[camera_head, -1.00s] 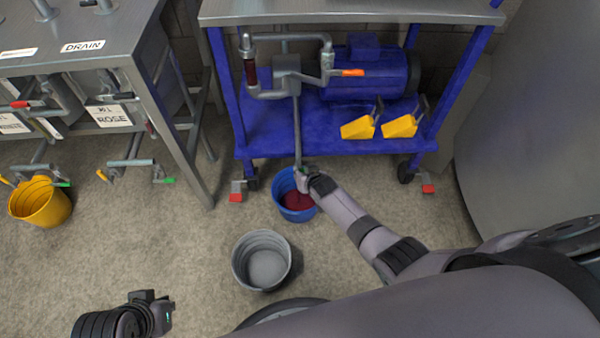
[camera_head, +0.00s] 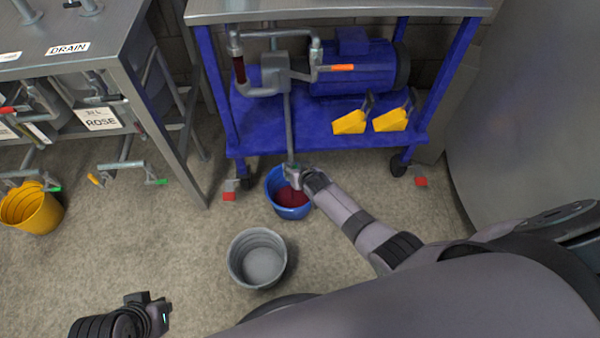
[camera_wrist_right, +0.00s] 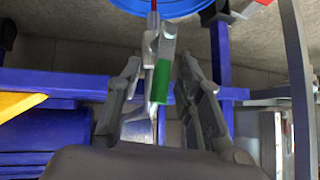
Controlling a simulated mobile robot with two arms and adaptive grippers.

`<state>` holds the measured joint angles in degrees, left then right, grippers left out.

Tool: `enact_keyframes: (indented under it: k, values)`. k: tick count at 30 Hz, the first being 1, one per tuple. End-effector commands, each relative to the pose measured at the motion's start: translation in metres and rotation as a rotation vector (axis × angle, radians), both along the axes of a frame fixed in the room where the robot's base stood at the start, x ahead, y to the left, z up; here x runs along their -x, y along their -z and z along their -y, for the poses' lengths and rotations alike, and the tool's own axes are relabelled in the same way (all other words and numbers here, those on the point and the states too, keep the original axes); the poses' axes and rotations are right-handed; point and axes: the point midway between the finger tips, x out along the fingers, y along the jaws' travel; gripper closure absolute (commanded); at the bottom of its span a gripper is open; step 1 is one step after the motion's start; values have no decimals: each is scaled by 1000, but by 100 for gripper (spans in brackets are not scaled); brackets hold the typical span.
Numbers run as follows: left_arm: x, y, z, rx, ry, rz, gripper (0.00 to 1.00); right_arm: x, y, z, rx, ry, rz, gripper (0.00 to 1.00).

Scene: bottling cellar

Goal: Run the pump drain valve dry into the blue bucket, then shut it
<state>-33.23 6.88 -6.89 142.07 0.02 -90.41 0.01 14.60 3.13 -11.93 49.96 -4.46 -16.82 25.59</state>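The blue bucket (camera_head: 290,195) stands on the floor below the front of the pump cart, with dark red liquid in it; its rim shows at the top of the right wrist view (camera_wrist_right: 170,8). The drain pipe (camera_head: 290,130) comes down from the pump to a valve above the bucket. In the right wrist view the valve has a green lever (camera_wrist_right: 161,82), and a thin red stream shows at its outlet. My right gripper (camera_wrist_right: 163,95) is open, its fingers on either side of the lever with gaps visible. My left gripper (camera_head: 155,312) is low at the left, away from everything; its fingers are unclear.
A grey bucket (camera_head: 257,262) stands in front of the blue one. The blue pump cart (camera_head: 290,135) carries a motor, two yellow wedges (camera_head: 349,122) and an orange-handled valve. A yellow bucket (camera_head: 33,206) stands under the steel bench (camera_head: 100,65). A large tank curves at the right.

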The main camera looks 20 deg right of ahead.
Motion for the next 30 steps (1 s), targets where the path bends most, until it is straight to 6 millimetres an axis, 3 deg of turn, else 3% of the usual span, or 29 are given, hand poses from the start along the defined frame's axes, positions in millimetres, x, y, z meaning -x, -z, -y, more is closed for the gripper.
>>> enact_keyframes:
  k: [22, 30]
  values:
    - [0, 0, 0, 0, 0, 0, 100, 71, -63, 5, 1, 0, -2, 66]
    - [0, 0, 0, 0, 0, 0, 100, 86, -78, 7, 1, 1, -2, 66]
